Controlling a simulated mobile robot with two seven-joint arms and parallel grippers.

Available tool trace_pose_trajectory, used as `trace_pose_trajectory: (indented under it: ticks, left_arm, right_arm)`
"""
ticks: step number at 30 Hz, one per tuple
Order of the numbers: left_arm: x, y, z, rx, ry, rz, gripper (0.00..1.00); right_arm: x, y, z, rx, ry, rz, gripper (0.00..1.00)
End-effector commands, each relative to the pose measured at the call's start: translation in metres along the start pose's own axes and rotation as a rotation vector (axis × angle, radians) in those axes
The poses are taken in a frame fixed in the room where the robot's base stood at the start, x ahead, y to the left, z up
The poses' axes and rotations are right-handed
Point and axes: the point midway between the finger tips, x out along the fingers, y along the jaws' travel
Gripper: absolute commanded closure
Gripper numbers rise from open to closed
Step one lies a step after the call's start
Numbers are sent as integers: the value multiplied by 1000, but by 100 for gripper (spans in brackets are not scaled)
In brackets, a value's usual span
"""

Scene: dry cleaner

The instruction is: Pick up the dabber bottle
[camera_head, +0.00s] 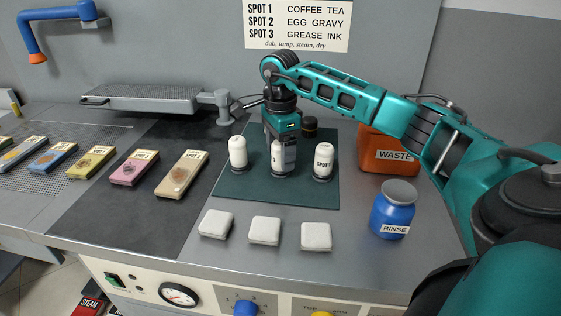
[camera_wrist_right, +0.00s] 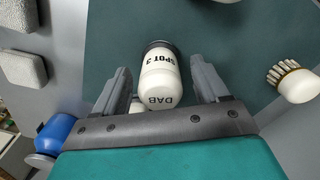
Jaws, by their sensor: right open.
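Three white dabber bottles with dark bases stand upright on the dark green mat (camera_head: 240,188): a left one (camera_head: 238,152), a middle one (camera_head: 277,159) and a right one (camera_head: 323,161) with a SPOT label. My right gripper (camera_head: 280,150) points down at the middle bottle and partly hides it. In the right wrist view a white bottle (camera_wrist_right: 160,78), marked SPOT and DAB, lies between the two open fingers of the gripper (camera_wrist_right: 162,85), with gaps on both sides. My left gripper is not in view.
An orange waste bin (camera_head: 392,155) and blue rinse jar (camera_head: 392,212) stand right. A brush (camera_wrist_right: 290,82) stands behind the bottles. Three white pads (camera_head: 265,230) lie in front.

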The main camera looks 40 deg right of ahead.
Motion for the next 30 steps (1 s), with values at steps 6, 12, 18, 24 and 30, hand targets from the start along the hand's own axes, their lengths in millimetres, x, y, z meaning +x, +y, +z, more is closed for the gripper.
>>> trace_pose_trajectory:
  ticks: [6,12,18,24,30]
  left_arm:
    - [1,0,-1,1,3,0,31]
    - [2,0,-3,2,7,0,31]
    - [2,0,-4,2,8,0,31]
    - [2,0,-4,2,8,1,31]
    - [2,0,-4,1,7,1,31]
  right_arm:
    - [1,0,0,0,0,0,26]
    - [1,0,0,0,0,0,46]
    - [0,0,0,0,0,0,65]
    - [0,0,0,0,0,0,84]
    - [0,0,0,0,-1,-1,87]
